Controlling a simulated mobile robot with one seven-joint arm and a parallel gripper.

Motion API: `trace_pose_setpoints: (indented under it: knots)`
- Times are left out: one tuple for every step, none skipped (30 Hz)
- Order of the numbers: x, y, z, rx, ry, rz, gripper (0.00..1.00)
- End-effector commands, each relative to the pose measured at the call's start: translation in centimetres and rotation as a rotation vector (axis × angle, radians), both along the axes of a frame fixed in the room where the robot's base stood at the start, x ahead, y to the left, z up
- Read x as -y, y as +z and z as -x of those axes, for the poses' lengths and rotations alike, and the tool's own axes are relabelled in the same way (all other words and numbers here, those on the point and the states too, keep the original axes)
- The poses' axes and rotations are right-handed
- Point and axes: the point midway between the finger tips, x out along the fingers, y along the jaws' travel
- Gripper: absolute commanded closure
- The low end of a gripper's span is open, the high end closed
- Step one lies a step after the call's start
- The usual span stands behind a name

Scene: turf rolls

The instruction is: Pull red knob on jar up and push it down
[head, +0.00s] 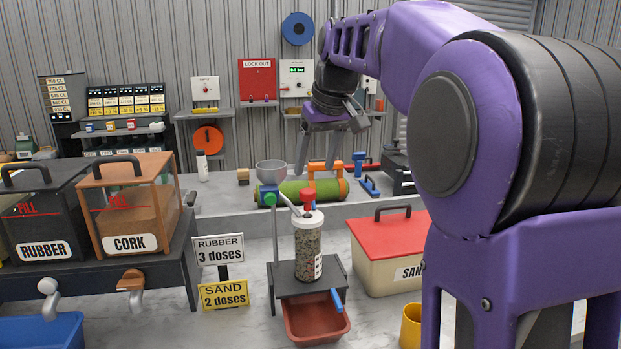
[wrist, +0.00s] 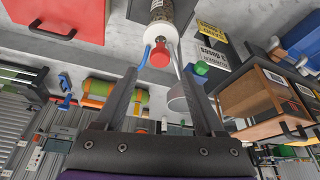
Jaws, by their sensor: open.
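The jar (head: 308,256) is a clear cylinder filled with grey-brown granules, standing upright on a small dark stand (head: 330,277). It has a white lid with a red knob (head: 308,199) on top. In the wrist view the jar (wrist: 172,12) appears upside down, with its white lid and the red knob (wrist: 159,55) showing between the fingertips. My gripper (head: 316,170) is open and empty, above and apart from the knob in the head view. Its two fingers (wrist: 159,72) show spread in the wrist view. Nothing hides the knob.
A grey funnel (head: 271,171) on a post stands left of the jar. A reddish tray (head: 316,320) sits below the stand, beside a blue lever (head: 337,301). A red-lidded sand box (head: 388,240) is on the right. Rubber (head: 45,215) and cork bins (head: 130,205) stand left.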

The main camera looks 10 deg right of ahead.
Motion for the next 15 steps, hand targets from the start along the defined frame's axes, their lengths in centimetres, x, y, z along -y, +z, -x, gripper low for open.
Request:
trace_pose_setpoints:
  knots:
    - [0.2,1.6,0.4,0.004,-0.001,0.001,0.29]
    - [0.2,2.3,0.7,0.004,-0.001,0.001,0.29]
    - [0.3,3.0,1.1,0.003,0.000,0.000,0.29]
    - [0.4,3.6,1.3,0.003,-0.001,0.001,0.29]
    - [0.4,4.2,1.5,0.002,0.000,0.000,0.29]
    - [0.5,4.8,1.8,0.002,0.001,0.001,0.29]
    - [0.5,5.3,2.0,0.002,0.001,0.001,0.29]
    - [0.6,5.7,2.2,0.002,0.001,0.001,0.29]
    - [0.6,6.2,2.3,0.002,0.001,0.001,0.29]
    - [0.7,6.5,2.5,0.001,0.001,0.001,0.29]
    - [0.7,6.7,2.6,0.000,0.001,0.001,0.29]
    - [0.7,7.0,2.7,0.000,0.001,0.000,0.29]
    - [0.7,7.1,2.8,0.000,0.001,0.000,0.29]
    - [0.8,7.3,2.9,0.000,0.001,0.000,0.29]
    - [0.8,7.4,2.9,0.000,0.001,0.000,0.29]
